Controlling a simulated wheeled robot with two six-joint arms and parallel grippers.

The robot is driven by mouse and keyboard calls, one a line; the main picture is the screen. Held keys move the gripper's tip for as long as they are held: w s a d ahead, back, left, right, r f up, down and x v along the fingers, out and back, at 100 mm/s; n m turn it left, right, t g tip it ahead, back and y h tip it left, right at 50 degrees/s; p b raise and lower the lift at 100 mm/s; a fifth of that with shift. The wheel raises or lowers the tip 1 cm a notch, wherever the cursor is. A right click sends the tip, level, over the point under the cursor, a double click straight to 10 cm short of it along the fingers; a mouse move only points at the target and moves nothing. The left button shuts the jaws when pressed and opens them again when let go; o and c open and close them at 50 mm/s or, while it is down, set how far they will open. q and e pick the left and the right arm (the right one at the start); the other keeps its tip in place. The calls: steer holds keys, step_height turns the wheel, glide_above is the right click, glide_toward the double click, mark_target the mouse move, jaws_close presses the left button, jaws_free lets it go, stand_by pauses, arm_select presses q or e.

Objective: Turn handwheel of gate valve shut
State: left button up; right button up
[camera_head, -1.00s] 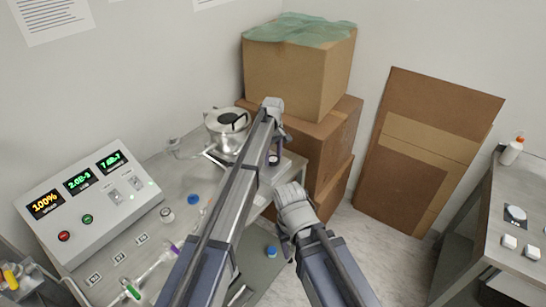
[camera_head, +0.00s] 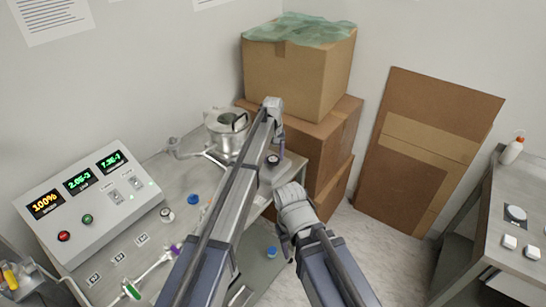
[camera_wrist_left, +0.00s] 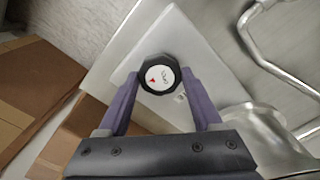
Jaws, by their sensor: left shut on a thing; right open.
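The gate valve handwheel (camera_wrist_left: 158,74) is a small round black knob with a white face, a red arrow and small lettering. In the head view the handwheel (camera_head: 273,160) stands at the right end of the bench. My left gripper (camera_wrist_left: 160,80) is shut on it, with one purple finger at each side of the rim. In the head view my left gripper (camera_head: 278,150) is partly hidden by its own arm. The valve body is mostly hidden below the knob. My right gripper (camera_head: 291,222) is open, lower and nearer; its fingertips are hard to make out.
A control box (camera_head: 88,208) with lit readouts stands on the left of the bench (camera_head: 183,180). A metal chamber (camera_head: 228,140) with pipework is left of the handwheel. Stacked cardboard boxes (camera_head: 300,80) stand close behind. Another bench (camera_head: 500,262) is at right.

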arm_select(q)
steer(key=m, duration=0.4)
steer(key=shift+m, duration=0.4)
steer(key=m, duration=1.4)
steer(key=shift+m, duration=0.3)
steer(key=m, duration=0.9)
steer(key=shift+m, duration=0.4)
steer(key=m, duration=0.4)
steer(key=shift+m, duration=2.6)
